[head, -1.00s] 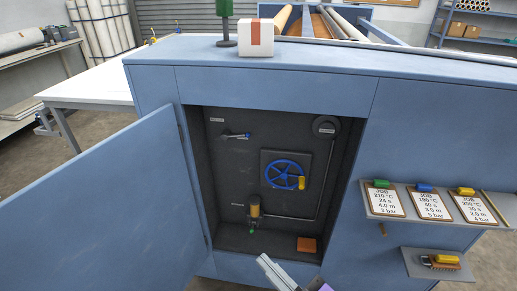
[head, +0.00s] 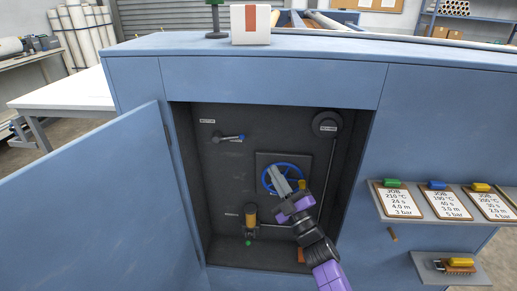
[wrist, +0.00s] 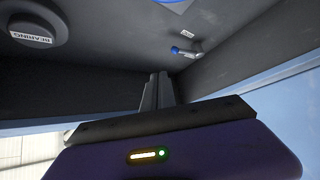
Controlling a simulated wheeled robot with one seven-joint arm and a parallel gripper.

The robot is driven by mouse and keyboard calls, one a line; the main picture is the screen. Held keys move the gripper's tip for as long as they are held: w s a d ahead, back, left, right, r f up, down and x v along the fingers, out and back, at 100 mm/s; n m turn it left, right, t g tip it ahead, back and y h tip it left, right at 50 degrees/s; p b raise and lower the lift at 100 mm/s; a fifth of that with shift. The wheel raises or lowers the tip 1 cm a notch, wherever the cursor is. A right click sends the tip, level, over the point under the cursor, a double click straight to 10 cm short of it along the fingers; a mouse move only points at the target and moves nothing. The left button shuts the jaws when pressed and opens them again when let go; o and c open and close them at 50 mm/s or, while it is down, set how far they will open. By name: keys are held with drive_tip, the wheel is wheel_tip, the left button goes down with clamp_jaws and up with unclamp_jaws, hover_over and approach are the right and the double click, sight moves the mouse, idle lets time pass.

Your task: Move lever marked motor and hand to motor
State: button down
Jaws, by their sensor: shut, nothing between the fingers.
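The lever (head: 228,139) is a short metal bar with a blue tip, high on the left of the dark panel inside the open cabinet. It points right, close to level. A white MOTOR label (head: 207,121) sits above and left of it; I cannot make out a hand label. In the wrist view the lever (wrist: 188,51) shows right of top centre, beyond the fingers. My gripper (head: 278,174) is shut and empty, in front of the blue handwheel (head: 290,164), right of and below the lever and apart from it. The fingers (wrist: 156,88) also show in the wrist view.
The blue cabinet door (head: 90,195) stands open at the left. A round bearing cap (head: 326,122) is at the panel's upper right. A yellow-topped valve (head: 250,212) is low on the panel. Shelves with job cards (head: 440,203) stick out at the right.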

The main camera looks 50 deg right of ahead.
drive_tip(key=f+n+y, duration=0.1)
drive_tip(key=w+f+n+y, duration=0.1)
drive_tip(key=f+n, duration=0.1)
drive_tip(key=shift+w+r, duration=0.1)
drive_tip(key=p, duration=0.1)
approach(243, 138)
drive_tip(key=x, duration=0.7)
idle(0.3)
drive_tip(key=shift+n+p, duration=0.3)
drive_tip(key=shift+p, duration=0.1)
